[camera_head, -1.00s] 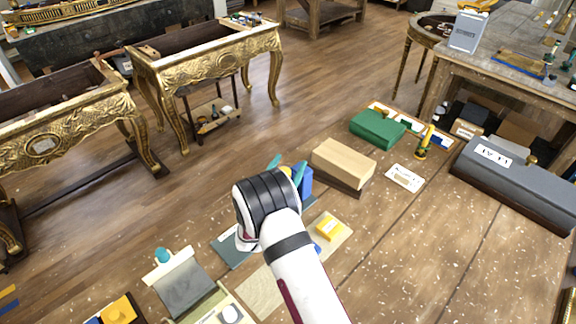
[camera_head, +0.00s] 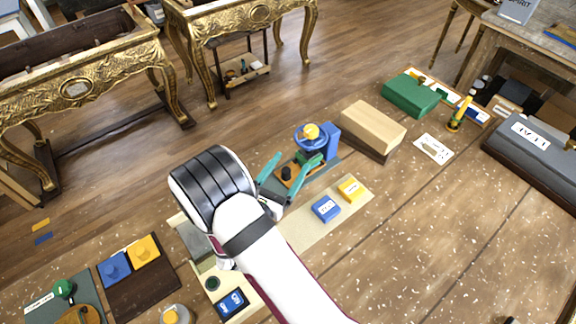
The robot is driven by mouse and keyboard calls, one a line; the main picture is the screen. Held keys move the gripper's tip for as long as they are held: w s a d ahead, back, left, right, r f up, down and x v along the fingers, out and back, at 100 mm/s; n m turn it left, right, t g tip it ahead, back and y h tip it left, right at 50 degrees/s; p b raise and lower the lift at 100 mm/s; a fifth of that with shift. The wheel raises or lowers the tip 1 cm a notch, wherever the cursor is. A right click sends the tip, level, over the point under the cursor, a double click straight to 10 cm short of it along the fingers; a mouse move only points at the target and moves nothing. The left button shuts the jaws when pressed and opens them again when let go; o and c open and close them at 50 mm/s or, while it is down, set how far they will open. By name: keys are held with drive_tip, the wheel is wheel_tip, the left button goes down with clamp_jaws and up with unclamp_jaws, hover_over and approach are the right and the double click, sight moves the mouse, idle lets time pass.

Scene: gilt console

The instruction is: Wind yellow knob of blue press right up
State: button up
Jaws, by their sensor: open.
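The blue press (camera_head: 332,142) stands on a grey-green base near the middle of the view, beside a wooden block. Its yellow knob (camera_head: 311,131) sits at the top, over a round blue part. An orange-brown piece with a black knob (camera_head: 286,173) lies low in front of the press. My gripper (camera_head: 285,175) is open, with its two teal fingers spread at the press's front left, lower in the picture than the yellow knob. I see nothing held between them. Whether a finger touches the press is unclear. My wrist hides part of the bench to the left.
A wooden block (camera_head: 373,126) stands right of the press. Blue (camera_head: 326,208) and yellow (camera_head: 351,189) boxes lie on a pale mat in front. A green case (camera_head: 411,95) is farther back. A dark board with blue and yellow blocks (camera_head: 144,249) lies lower left.

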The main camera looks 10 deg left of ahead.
drive_tip(key=n+g+h, duration=0.5)
drive_tip(key=n+h, duration=0.3)
drive_tip(key=n, duration=2.2)
approach(305, 134)
drive_tip(key=x, duration=1.2)
drive_tip(key=shift+s, duration=0.1)
drive_tip(key=shift+c, duration=0.2)
clamp_jaws()
